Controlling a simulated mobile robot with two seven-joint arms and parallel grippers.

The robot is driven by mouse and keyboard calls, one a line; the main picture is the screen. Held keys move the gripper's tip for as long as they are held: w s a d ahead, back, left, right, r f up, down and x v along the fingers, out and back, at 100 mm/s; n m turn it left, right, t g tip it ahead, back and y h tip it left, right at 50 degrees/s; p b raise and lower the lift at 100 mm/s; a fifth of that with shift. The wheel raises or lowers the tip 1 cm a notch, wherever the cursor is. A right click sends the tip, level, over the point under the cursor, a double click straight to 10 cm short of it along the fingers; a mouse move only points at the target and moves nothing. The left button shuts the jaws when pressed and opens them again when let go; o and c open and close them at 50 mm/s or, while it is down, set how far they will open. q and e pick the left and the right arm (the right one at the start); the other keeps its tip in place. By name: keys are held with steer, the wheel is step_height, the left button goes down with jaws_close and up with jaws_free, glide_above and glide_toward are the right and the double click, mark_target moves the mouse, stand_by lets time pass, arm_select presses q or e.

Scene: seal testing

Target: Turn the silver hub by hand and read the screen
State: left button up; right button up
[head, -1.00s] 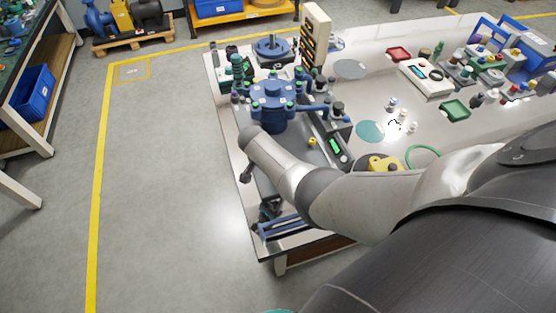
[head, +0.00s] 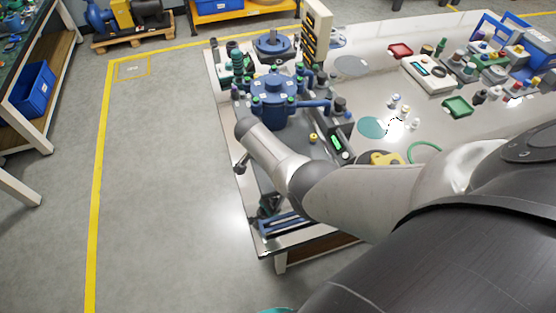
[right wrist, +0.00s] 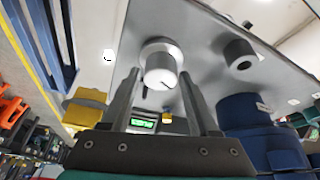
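The silver hub (right wrist: 161,63), a short round cylinder with a dark mark on its face, shows in the right wrist view. My right gripper (right wrist: 158,78) is open, with one finger on each side of the hub's near end. I cannot tell whether the fingers touch it. A small green-lit screen (head: 336,143) stands on the bench in the head view; a green screen also shows between the fingers in the right wrist view (right wrist: 143,123). Its text is too small to read. In the head view my right arm hides the hub and gripper. My left gripper is not in view.
A blue flanged valve body (head: 273,97) stands on the bench just beyond my right forearm. A second dark-bored cylinder (right wrist: 240,56) sits right of the hub. A tall panel (head: 316,40), small jars and trays crowd the bench. Floor at left is clear.

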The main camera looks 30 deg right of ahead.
steer(key=shift+o, duration=1.3)
steer(key=p+v, duration=0.5)
steer(key=v, duration=1)
steer(key=shift+p, duration=0.3)
steer(key=shift+a, duration=0.1)
